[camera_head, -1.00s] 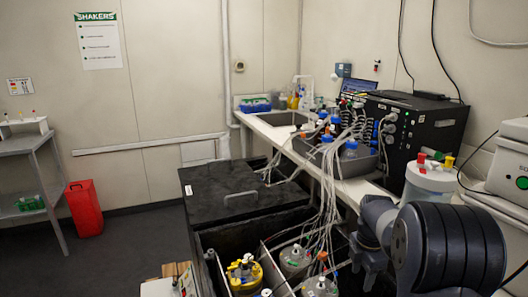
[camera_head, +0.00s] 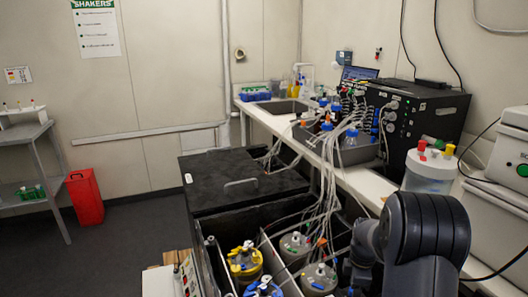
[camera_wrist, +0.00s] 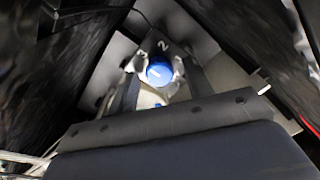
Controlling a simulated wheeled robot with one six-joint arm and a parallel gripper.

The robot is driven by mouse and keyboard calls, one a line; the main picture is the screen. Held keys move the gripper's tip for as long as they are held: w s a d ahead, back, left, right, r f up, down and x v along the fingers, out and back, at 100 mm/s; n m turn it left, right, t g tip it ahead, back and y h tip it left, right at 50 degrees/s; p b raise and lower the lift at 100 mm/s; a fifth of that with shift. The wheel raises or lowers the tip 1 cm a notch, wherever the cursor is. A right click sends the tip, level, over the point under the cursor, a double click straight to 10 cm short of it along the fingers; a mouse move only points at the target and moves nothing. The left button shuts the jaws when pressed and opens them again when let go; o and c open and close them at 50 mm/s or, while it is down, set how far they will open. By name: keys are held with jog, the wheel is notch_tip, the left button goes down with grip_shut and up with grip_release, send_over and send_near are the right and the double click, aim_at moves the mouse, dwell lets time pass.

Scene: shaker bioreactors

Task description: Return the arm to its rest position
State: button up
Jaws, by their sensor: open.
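My arm (camera_head: 425,240) stands at the lower right of the head view, beside the open shaker. My gripper is out of sight in that view. In the wrist view my gripper (camera_wrist: 160,80) has its fingers apart, with a round blue thing (camera_wrist: 160,72) seen between the tips. I cannot tell how far it is from the fingers. Dark walls rise on both sides, and the numerals 3 and 2 show beyond the fingertips.
The open shaker holds a yellow-topped vessel (camera_head: 244,262), a blue-topped one (camera_head: 263,288) and grey-topped ones (camera_head: 318,278). Tubes (camera_head: 330,185) run up to the bench. A black lid (camera_head: 240,180) lies behind. A white tub (camera_head: 428,172) stands near my arm.

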jog(key=m, duration=0.4)
jog(key=shift+m, duration=0.3)
jog(key=m, duration=1)
jog(key=shift+m, duration=0.4)
jog(key=m, duration=0.4)
